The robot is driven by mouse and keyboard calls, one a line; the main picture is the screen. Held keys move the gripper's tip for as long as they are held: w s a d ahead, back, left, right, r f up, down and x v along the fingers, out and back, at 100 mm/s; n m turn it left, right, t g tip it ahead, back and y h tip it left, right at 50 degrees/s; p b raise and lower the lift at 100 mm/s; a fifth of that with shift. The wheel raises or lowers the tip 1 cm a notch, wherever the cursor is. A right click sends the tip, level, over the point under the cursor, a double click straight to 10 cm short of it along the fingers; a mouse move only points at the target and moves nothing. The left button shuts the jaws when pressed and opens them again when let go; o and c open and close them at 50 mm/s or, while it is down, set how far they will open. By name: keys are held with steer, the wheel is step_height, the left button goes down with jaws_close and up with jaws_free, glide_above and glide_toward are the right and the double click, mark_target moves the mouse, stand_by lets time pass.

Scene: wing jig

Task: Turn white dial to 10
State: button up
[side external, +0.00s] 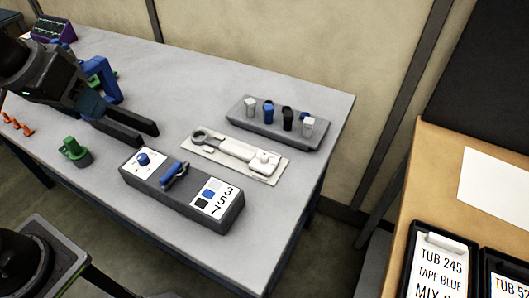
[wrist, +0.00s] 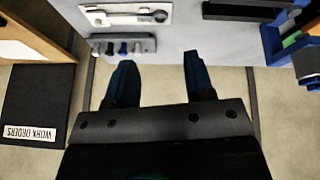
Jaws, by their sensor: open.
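No thing is plainly marked as the white dial. A grey block (side external: 275,133) at the table's far right end carries a row of white, blue and black knobs. A white knob (side external: 250,105) is at its left end and another pale knob (side external: 307,127) at its right end; their settings are too small to read. The block also shows in the wrist view (wrist: 148,44). My gripper (side external: 148,136) is open and empty above the table, left of the block and apart from it. Its two spread fingers show in the wrist view (wrist: 160,82).
A dark box (side external: 208,220) has a blue knob (side external: 143,158), a blue handle (side external: 174,174) and a card reading 3, 5, 7. A white plate (side external: 225,165) with a wrench-shaped piece lies between box and block. A green part (side external: 74,150) stands left.

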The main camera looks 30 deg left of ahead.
steer(key=w+d+r+n+g, duration=0.2)
steer(key=w+d+n, duration=0.25)
steer(key=w, duration=0.45)
steer(key=n+g, duration=0.3)
steer(key=n, duration=0.6)
glide_above(265, 155)
step_height(265, 155, down, 12)
steer(key=shift+m, duration=0.25)
step_height(265, 155, down, 14)
steer(key=shift+r, duration=0.15)
steer(key=c, duration=0.9)
jaws_close()
